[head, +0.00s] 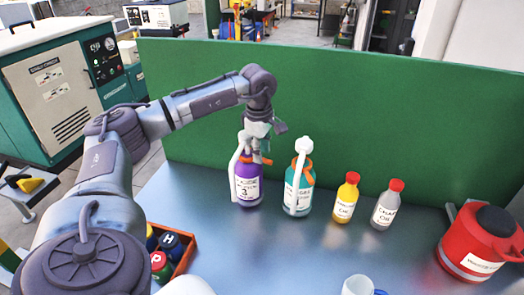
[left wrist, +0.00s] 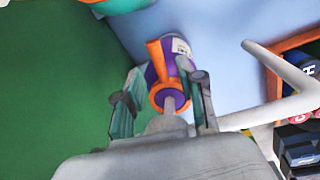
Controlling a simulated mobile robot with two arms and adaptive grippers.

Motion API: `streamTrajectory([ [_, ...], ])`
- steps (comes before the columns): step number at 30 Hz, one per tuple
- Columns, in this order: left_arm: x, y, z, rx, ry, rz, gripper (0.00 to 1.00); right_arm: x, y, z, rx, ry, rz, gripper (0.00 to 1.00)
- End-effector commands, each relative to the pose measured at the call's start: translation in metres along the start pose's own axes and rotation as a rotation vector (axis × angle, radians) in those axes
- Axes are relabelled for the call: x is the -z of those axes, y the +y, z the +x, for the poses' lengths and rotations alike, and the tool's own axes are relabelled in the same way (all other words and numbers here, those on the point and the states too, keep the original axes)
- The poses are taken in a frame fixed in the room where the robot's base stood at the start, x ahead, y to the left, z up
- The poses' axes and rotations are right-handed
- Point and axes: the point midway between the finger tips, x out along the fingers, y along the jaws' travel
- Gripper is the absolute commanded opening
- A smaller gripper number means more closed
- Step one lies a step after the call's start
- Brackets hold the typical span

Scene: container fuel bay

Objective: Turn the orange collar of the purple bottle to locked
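The purple bottle (head: 248,187) stands upright on the table near the green panel, with a white label and a white bent spout at its left. Its orange collar (head: 264,160) shows partly below my left gripper (head: 255,143), which points down over the bottle's top. In the left wrist view the orange collar (left wrist: 171,93) with its projecting tab lies between the two fingers of my left gripper (left wrist: 164,97). The fingers are spread, with a visible gap to the collar on each side. The white spout (left wrist: 285,70) runs past the right finger. My right gripper is out of view.
A teal bottle (head: 298,197) with an orange collar stands close at the right. A yellow bottle (head: 345,200), a grey bottle (head: 385,209) and a red can (head: 475,250) stand farther right. A crate (head: 186,258) with capped bottles is front left. The green panel (head: 350,110) bounds the back.

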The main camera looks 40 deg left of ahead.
Motion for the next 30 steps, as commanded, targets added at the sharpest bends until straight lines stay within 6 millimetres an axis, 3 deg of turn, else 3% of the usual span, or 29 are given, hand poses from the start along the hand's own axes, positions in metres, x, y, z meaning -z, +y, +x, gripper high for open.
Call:
streamTrajectory([
  [6, -0.0003, -0.0001, 0.0136, 0.0, -0.001, 0.0, 0.39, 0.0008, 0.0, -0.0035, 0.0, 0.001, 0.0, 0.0],
  [13, -0.0003, -0.0001, 0.0146, 0.0, -0.001, 0.0, 0.39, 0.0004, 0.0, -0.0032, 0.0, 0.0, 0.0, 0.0],
  [14, -0.0003, 0.0, 0.0145, 0.0, -0.001, 0.0, 0.37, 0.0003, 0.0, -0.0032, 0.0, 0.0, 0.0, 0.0],
  [21, -0.0004, 0.0, 0.0142, 0.0, -0.001, 0.0, 0.0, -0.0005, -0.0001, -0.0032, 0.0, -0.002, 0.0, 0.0],
  [30, -0.0004, 0.0, 0.0141, 0.0, -0.001, 0.0, 0.0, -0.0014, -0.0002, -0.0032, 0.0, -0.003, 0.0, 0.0],
])
